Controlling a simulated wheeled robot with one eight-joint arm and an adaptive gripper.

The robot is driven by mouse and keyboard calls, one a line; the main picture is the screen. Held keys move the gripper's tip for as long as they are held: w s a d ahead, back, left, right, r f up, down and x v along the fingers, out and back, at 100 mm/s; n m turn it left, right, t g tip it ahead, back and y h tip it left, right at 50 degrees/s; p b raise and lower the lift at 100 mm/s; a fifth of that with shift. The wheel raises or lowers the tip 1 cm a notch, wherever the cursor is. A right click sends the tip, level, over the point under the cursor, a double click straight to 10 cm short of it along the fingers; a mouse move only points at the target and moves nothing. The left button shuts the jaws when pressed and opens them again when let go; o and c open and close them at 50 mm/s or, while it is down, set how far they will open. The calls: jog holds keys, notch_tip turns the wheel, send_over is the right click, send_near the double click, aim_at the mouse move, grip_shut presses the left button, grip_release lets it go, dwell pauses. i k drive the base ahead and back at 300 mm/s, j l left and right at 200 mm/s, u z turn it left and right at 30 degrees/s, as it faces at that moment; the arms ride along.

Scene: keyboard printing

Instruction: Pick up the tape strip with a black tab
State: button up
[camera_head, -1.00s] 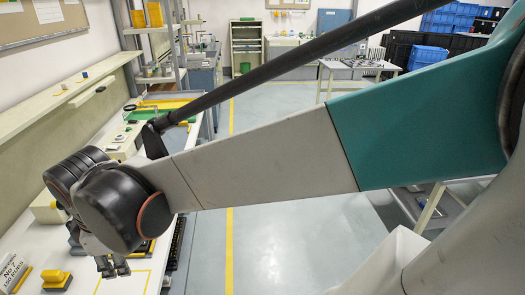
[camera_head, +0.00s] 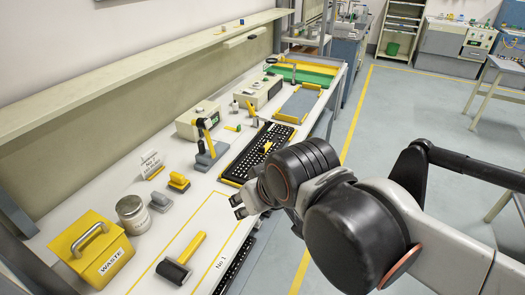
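I cannot clearly make out a tape strip with a black tab. A small yellow piece (camera_head: 231,128) with a darker end lies on the bench by the boxy devices, too small to identify. My gripper (camera_head: 238,206) hangs over the bench's front edge, near the close end of the black keyboard (camera_head: 245,162). Its two short fingers look apart, with nothing seen between them. My wrist and arm hide part of the bench edge.
On the bench (camera_head: 222,190) are a yellow WASTE box (camera_head: 98,262), a metal jar (camera_head: 133,213), a yellow-handled roller (camera_head: 182,262), yellow-topped stamps (camera_head: 178,182), a lever press (camera_head: 207,150) and a blue-grey plate (camera_head: 300,103). A shelf (camera_head: 130,75) overhangs the back. Floor lies right.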

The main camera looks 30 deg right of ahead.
aim_at(261, 150)
jog(key=l+z, duration=0.35)
jog(key=l, duration=0.3)
jog(key=i+l+u, duration=0.25)
jog(key=l, duration=0.35)
jog(key=i+l+u, duration=0.25)
jog(key=l, duration=0.35)
jog(key=l+u, duration=0.2)
jog(key=l, duration=0.45)
jog(key=l+u, duration=0.25)
jog(key=l, duration=0.4)
jog(key=i, duration=0.3)
